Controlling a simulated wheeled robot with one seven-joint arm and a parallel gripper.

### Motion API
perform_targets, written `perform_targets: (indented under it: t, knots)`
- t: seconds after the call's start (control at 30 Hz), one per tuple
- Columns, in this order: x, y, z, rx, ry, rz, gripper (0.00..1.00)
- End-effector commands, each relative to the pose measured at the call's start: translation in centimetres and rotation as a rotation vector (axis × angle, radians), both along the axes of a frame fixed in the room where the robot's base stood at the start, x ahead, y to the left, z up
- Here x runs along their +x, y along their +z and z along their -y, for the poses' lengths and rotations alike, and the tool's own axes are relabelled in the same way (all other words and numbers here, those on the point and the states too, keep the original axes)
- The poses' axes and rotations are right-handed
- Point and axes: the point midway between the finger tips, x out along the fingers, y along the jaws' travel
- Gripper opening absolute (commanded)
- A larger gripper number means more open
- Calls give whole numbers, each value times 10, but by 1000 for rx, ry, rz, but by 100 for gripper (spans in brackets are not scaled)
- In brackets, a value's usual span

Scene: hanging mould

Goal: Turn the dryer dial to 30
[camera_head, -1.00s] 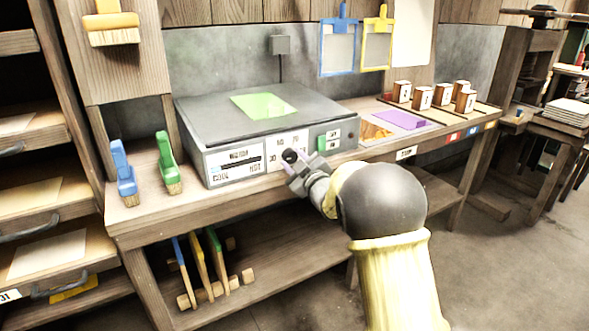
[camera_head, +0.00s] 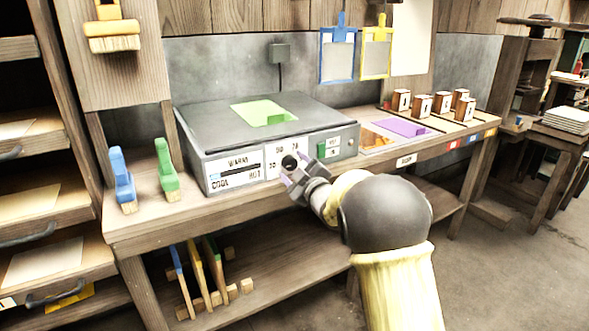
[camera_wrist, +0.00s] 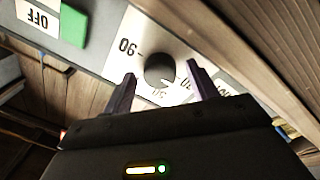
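The dryer (camera_head: 225,128) is a grey box on the bench with a white dial panel on its front. The black round dial (camera_head: 290,162) shows just ahead of my gripper (camera_head: 297,171). In the wrist view the dial (camera_wrist: 160,68) lies in the gap between the two fingertips of my open gripper (camera_wrist: 161,72). Whether the fingers touch it I cannot tell. A 90 mark (camera_wrist: 130,47) is readable left of the dial in the wrist view. The marks below and right of the dial are partly hidden or blurred, and I cannot tell where the dial points.
A green switch (camera_head: 321,149) sits right of the dial, and a WARM/COOL/HOT panel (camera_head: 233,170) left of it. Green (camera_head: 166,170) and blue (camera_head: 122,180) brushes stand on the bench at left. A purple sheet (camera_head: 402,128) and several stamp blocks are at right.

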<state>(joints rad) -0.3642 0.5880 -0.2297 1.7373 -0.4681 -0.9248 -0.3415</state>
Motion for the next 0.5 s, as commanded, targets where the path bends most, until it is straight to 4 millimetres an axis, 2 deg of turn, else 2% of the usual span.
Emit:
perform_targets:
  t: [0.27,0.5]
  knots:
    - [-4,0,3,0,-1,-2,58]
    - [-26,-1,17,2,-1,-3,58]
